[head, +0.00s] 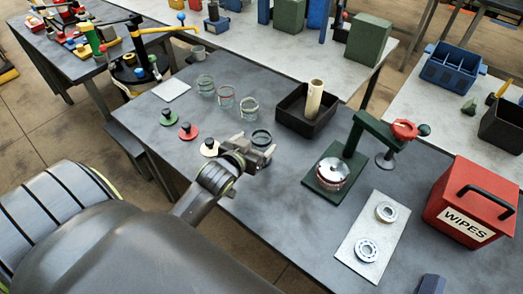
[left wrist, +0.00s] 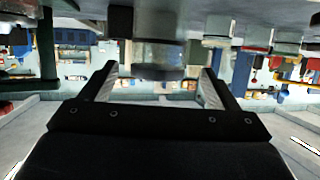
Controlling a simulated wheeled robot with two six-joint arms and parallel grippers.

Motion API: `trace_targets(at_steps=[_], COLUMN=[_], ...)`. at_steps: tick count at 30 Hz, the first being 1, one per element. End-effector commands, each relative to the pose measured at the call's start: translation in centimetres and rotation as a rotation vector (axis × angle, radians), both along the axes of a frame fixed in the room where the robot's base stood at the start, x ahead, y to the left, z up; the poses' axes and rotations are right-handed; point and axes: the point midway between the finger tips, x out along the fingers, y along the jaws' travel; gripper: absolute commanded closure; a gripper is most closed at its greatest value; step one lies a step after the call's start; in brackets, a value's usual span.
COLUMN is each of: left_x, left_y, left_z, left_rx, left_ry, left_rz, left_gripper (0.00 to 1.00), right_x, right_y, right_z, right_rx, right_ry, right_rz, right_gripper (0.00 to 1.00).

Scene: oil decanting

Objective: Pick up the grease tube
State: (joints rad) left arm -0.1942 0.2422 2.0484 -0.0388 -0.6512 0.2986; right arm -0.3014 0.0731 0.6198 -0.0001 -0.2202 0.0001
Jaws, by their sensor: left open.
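The grease tube looks to be the cream cylinder (head: 315,97) standing nearly upright in a black open bin (head: 290,119) at the middle back of the table in the head view. My left gripper (head: 262,151) is low over the table, to the left of and nearer than the bin. Its jaws are open and hold nothing. A clear glass jar (head: 261,137) is right by the fingers. In the left wrist view, which looks upside down, a jar (left wrist: 158,52) shows between or just beyond the open fingers (left wrist: 158,72). My right gripper is not in view.
Several glass jars (head: 225,97) and knobbed lids (head: 188,131) lie left of the bin. A green press (head: 350,150) stands to its right. A pale mat (head: 348,246) with two metal rings and a red WIPES box (head: 468,200) are farther right. The front middle table is clear.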

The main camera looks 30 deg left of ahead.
Motion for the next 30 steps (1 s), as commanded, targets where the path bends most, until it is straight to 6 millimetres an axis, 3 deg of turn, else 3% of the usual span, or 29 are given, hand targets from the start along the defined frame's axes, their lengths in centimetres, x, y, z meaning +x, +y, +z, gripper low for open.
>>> trace_targets(at_steps=[8, 18, 29, 30], left_x=[1.3, 4.8, 5.4, 5.4], left_y=[0.1, 0.3, 0.4, 0.4], left_z=[-0.4, -1.8, -2.1, -2.1], left_rx=[-0.001, 0.001, 0.001, 0.001], left_ry=[0.001, 0.000, 0.000, 0.000], left_rz=[0.000, 0.000, 0.000, 0.000], left_gripper=[0.17, 0.17, 0.17, 0.21], right_x=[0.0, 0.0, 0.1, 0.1], right_y=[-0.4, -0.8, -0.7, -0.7], right_z=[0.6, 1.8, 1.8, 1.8], right_rx=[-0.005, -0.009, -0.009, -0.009], right_ry=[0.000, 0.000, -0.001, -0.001], right_rz=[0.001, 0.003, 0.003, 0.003], right_gripper=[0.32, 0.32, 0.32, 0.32])
